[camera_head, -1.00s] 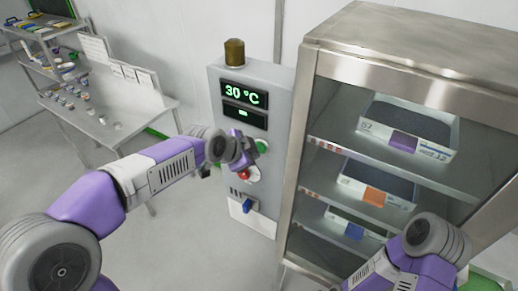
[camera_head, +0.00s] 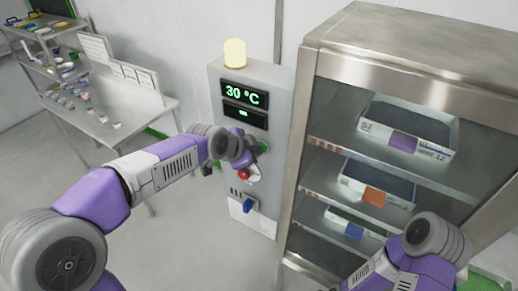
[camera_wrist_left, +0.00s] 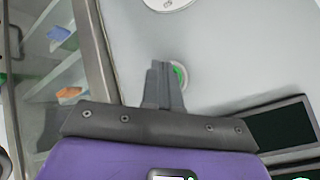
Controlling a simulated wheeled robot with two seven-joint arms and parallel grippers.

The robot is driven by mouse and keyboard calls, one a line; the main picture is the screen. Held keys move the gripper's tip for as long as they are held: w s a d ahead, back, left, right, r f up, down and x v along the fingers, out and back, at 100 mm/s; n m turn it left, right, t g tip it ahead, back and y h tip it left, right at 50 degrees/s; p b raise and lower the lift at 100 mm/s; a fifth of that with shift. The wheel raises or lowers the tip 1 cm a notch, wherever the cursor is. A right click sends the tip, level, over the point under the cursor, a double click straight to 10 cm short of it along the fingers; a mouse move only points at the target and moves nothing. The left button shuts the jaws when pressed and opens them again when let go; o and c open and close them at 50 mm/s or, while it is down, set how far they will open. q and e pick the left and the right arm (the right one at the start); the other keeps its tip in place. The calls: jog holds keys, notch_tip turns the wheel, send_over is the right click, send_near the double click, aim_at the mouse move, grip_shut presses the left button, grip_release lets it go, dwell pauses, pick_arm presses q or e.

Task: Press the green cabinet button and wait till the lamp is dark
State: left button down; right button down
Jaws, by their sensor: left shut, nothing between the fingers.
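The grey control cabinet (camera_head: 225,110) stands left of the glass-fronted cabinet. Its lamp (camera_head: 235,52) on top is lit pale yellow. The green button (camera_head: 264,147) on its front is partly hidden by my left gripper (camera_head: 256,149). In the left wrist view, the shut fingertips (camera_wrist_left: 160,68) lie over the green button (camera_wrist_left: 180,75), of which only one side shows. The fingers are empty and at the button; I cannot tell how far it is pressed in. My right gripper is out of view; only part of the right arm shows at lower right.
A red button (camera_head: 243,174) and a blue switch handle (camera_head: 249,206) sit below the green button. The display (camera_head: 243,94) reads 30 °C. The steel cabinet (camera_head: 400,55) with trays stands close on the right. A steel bench (camera_head: 120,125) is at left.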

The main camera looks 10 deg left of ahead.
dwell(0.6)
pick_arm(q)
jog(key=shift+s+a+b, duration=0.25)
jog(key=shift+s+b, duration=0.25)
jog(key=shift+s, duration=0.25)
jog(key=shift+s+a+b, duration=0.3)
jog(key=shift+s+b, duration=0.1)
jog(key=shift+s, duration=0.4)
jog(key=shift+s+a+b, duration=0.25)
jog(key=shift+s+b, duration=0.1)
jog(key=shift+s, duration=0.4)
jog(key=shift+s+a+b, duration=0.3)
jog(key=shift+s+b, duration=0.1)
jog(key=shift+s, duration=0.4)
